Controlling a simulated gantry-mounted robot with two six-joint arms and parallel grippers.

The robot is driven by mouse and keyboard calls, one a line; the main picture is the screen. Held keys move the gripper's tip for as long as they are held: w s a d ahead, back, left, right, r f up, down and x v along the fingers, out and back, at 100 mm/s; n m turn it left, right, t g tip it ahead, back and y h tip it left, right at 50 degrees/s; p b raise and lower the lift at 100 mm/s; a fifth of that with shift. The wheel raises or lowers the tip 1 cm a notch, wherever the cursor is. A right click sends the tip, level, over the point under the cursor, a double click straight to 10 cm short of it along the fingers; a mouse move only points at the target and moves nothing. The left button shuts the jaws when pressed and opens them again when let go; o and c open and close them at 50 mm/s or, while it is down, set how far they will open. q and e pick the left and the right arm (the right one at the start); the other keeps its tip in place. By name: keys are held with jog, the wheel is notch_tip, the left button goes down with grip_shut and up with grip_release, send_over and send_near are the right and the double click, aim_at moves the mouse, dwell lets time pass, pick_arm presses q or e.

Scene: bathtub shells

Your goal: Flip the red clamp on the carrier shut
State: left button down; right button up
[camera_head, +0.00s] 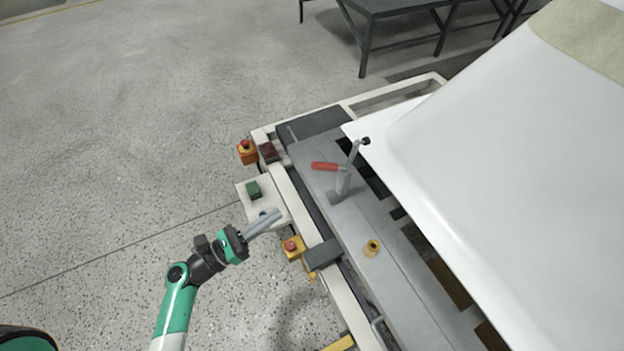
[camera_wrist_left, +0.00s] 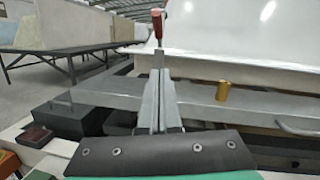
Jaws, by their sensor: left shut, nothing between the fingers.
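The clamp stands on the grey metal edge of the carrier (camera_head: 350,222). Its red handle (camera_head: 325,166) points left, out over the carrier's edge, and its grey arm with a black tip (camera_head: 365,141) sticks up beside the white shell (camera_head: 500,150). The clamp stands open, its tip not pressed down on the shell. My left gripper (camera_head: 279,213) is shut and empty, left of and nearer than the clamp, clear of it. In the left wrist view the red handle (camera_wrist_left: 158,22) shows just beyond my fingertips, which hide the clamp's lower part. My right gripper is not in view.
A panel with a green button box (camera_head: 254,189) lies beside my left gripper. Red-topped emergency stops sit on orange (camera_head: 247,153) and yellow (camera_head: 293,246) boxes at the carrier's side. A brass-coloured cylinder (camera_head: 372,248) stands on the carrier. Open floor lies left.

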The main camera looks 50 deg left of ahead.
pick_arm(q)
jog(key=w+r+p, duration=0.4)
jog(key=w+r, duration=0.1)
jog(key=w, duration=0.7)
jog(key=shift+d, duration=0.35)
jog(key=shift+w, duration=0.1)
